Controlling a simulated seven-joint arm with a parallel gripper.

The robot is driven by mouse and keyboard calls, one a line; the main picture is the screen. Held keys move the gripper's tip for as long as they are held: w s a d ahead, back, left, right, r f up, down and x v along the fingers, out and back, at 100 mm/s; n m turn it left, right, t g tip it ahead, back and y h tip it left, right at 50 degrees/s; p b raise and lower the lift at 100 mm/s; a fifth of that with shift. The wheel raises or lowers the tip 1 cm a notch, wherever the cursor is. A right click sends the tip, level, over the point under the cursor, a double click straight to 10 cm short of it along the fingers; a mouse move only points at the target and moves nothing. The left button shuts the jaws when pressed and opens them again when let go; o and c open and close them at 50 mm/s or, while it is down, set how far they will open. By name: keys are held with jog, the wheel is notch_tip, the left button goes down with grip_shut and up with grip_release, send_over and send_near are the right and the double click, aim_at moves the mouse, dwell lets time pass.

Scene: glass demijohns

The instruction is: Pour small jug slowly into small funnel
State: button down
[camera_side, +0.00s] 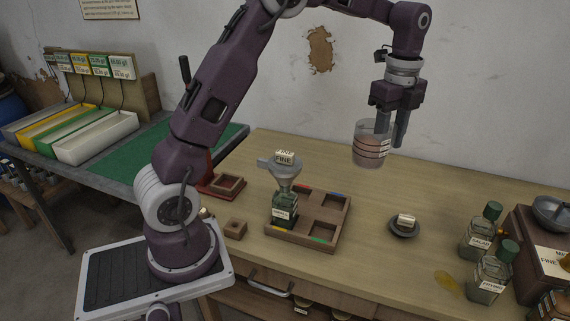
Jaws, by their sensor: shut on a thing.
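My gripper (393,128) is shut on a clear jug (366,152) with dark bands around it. It holds the jug in the air above the wooden table, right of the funnel. The jug looks close to upright; its contents are hard to make out. A grey funnel (286,175) with a label reading "FINE" sits in the neck of a small dark green glass bottle (285,209). That bottle stands at the left of a wooden tray with compartments (331,243). The gripper and jug are apart from the funnel.
A small dark dish (403,229) with a labelled piece on it lies right of the tray. Green-capped jars (489,277) and a wooden box with a metal bowl (552,211) stand at the right. A yellow puddle (447,281) lies near the jars. The table behind the tray is clear.

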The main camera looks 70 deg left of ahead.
jog(key=s+a+n, duration=1.8)
jog(key=s+a, duration=0.3)
jog(key=a, duration=0.2)
jog(key=s+a+n, duration=0.2)
jog(key=s+n, duration=0.6)
jog(key=s, duration=0.4)
notch_tip(320, 180, down, 11)
jog(key=shift+s, duration=0.15)
